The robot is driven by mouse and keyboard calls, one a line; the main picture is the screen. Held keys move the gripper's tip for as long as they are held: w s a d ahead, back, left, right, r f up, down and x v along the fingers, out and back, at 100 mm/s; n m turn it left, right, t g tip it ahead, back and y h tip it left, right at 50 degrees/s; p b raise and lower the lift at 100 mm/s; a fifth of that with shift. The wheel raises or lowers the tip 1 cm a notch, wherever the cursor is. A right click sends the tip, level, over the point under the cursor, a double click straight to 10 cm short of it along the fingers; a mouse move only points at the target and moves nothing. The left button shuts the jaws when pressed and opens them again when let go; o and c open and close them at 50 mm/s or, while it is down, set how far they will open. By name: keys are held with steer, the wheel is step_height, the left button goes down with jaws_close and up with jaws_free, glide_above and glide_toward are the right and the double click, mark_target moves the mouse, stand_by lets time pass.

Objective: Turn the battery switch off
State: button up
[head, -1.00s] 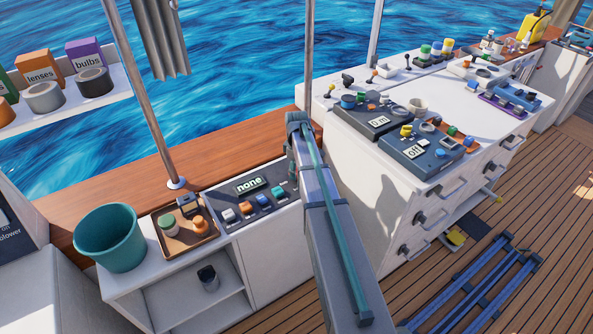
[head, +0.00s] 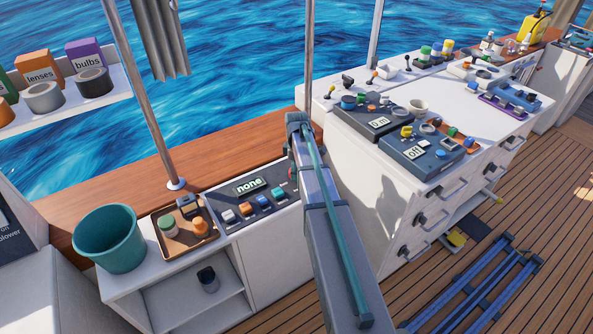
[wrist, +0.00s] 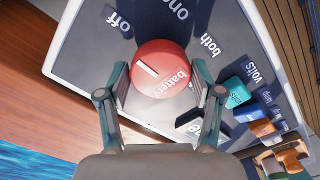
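The battery switch (wrist: 160,88) is a round red knob with a white pointer line and the word "battery" on top. In the wrist view its pointer is toward the upper left, on the side of the "off" label (wrist: 118,22). The labels "one" (wrist: 181,10) and "both" (wrist: 210,45) lie further round. My gripper (wrist: 161,84) has one finger on each side of the knob, and both pads appear to touch it. In the head view my arm hides most of the switch.
Several small coloured switches (wrist: 250,110) sit beside the knob on the same dark panel (head: 225,196). A brown tray (head: 182,245) with small items and a teal bucket (head: 108,240) stand to the left. A white cabinet (head: 365,215) with more panels is on the right.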

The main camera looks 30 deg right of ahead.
steer(key=shift+o, duration=1.2)
step_height(320, 180, up, 12)
